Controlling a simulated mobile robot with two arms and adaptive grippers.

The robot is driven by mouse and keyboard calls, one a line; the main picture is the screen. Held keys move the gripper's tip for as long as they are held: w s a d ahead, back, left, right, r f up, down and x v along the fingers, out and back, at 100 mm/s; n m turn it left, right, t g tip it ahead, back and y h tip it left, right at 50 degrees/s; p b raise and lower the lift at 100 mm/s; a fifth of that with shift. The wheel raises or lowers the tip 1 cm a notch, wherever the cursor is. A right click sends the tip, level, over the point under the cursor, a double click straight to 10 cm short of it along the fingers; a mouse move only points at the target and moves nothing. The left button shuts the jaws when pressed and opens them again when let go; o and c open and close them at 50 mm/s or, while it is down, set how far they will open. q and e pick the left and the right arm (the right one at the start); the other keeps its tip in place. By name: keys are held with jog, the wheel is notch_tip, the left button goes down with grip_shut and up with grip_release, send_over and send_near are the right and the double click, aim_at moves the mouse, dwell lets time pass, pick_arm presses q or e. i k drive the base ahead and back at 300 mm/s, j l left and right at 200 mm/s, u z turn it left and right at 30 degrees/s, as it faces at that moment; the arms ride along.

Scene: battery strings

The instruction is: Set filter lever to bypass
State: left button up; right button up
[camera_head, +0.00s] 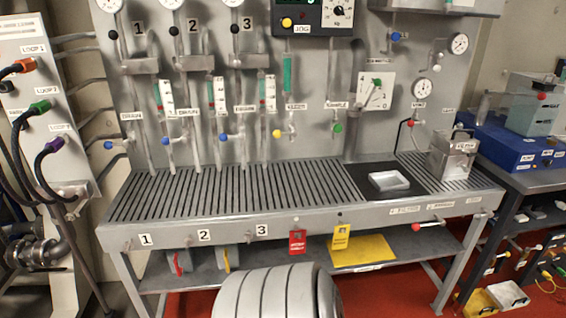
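I cannot read any label clearly enough to be sure which lever is the filter lever. A small label strip (405,210) on the bench's front edge may read "filter". The word bypass is not legible anywhere. Neither of my grippers is in view.
A slatted bench (225,190) spans the middle, with a white tray (389,181) and a metal container (453,158) at its right. Red (297,242) and yellow (341,237) tags hang at the front. A blue unit (515,145) stands right; a hose panel (25,82) stands left.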

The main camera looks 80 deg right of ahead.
aim_at(416, 226)
jog(key=z, duration=3.7)
